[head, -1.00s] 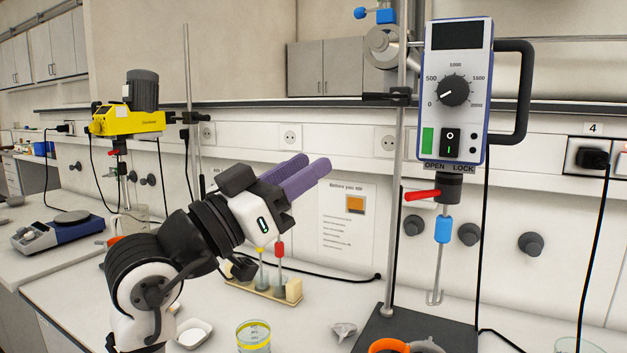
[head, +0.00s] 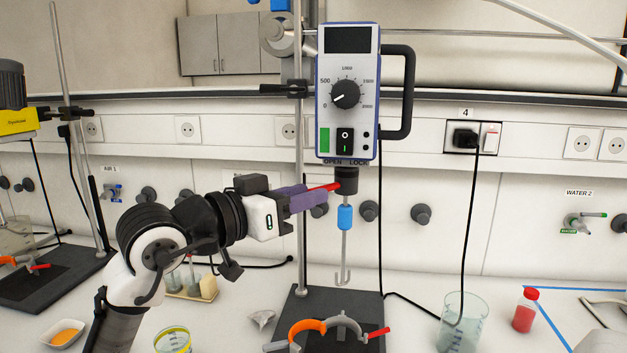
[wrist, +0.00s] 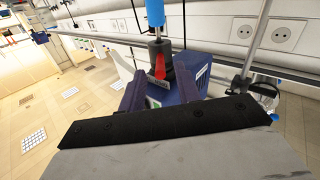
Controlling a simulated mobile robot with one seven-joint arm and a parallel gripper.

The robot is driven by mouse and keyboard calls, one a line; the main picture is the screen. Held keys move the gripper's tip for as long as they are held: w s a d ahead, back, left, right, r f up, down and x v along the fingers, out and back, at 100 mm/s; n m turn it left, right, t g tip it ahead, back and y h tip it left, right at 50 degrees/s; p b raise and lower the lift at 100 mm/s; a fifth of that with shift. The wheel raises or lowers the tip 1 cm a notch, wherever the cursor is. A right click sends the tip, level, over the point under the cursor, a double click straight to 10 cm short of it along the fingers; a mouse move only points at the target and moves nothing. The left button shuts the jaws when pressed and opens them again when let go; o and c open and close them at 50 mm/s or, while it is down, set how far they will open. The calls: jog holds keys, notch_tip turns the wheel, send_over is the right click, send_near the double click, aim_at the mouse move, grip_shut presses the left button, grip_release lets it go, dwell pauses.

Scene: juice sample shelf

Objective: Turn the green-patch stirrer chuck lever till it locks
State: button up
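The stirrer (head: 347,95) with the green patch (head: 324,139) hangs on a stand. Below its OPEN and LOCK marks sits the black chuck (head: 347,181), with a red lever (head: 323,187) pointing left, on the OPEN side. My gripper (head: 322,196) reaches in from the left, its purple fingers at the lever. In the wrist view the red lever (wrist: 160,67) shows between the spread fingertips of my gripper (wrist: 159,84), with gaps at its sides. I cannot tell whether a finger touches it. The blue shaft piece (head: 345,217) hangs below the chuck.
The stand rod (head: 299,230) rises close behind my fingers. The dark stand base (head: 310,305) holds an orange-and-grey clamp ring (head: 307,328). A beaker (head: 463,320) and a red bottle (head: 525,311) stand at the right. A yellow stirrer (head: 18,120) is at the far left.

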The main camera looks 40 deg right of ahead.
jog(key=shift+d+p, duration=0.3)
jog(key=shift+d, duration=1.05)
jog(key=shift+c, duration=0.4)
grip_shut()
